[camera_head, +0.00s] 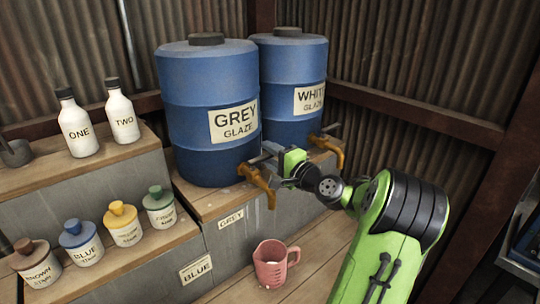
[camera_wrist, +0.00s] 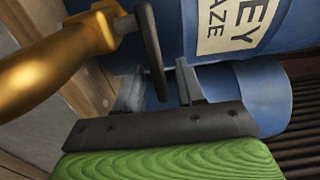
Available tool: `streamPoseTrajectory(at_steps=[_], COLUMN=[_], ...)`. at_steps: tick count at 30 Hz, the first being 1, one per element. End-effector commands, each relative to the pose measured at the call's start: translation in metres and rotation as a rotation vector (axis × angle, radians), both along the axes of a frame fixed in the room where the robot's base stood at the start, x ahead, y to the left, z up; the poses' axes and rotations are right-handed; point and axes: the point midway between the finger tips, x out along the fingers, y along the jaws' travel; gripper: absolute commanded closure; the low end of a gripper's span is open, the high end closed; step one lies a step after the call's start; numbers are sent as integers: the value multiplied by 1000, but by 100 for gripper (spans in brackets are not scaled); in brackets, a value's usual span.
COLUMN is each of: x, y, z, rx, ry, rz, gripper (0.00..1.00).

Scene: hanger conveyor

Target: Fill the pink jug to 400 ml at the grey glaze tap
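The grey glaze barrel (camera_head: 190,125) is blue with a "GREY GLAZE" label and stands on a wooden ledge. Its brass tap (camera_head: 259,184) points down over the ledge's edge; it fills the left of the wrist view (camera_wrist: 55,68). The tap's dark lever (camera_wrist: 152,50) reaches between my fingers. My gripper (camera_head: 274,153) is at the tap; in the wrist view its fingers (camera_wrist: 160,82) are apart, with gaps beside the lever. The pink jug (camera_head: 268,271) stands upright on the lower boards, below the spout in the picture. No stream shows, and its fill level cannot be read.
The white glaze barrel (camera_head: 292,75) with its own tap (camera_head: 330,149) is behind to the right. Bottles ONE (camera_head: 75,128) and TWO (camera_head: 122,118) and several small colour jars (camera_head: 122,226) stand on the left steps. Bare boards (camera_head: 325,255) lie right of the jug.

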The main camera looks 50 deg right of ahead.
Motion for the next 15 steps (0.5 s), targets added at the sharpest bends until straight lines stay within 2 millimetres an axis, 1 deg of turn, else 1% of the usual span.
streamPoseTrajectory(at_steps=[7, 8, 15], x=[2, 2, 2], y=[0, 0, 0], z=[0, 0, 0], rx=[0, 0, 0], ry=[1, 1, 1], rz=[0, 0, 0], gripper=[62, 63, 100])
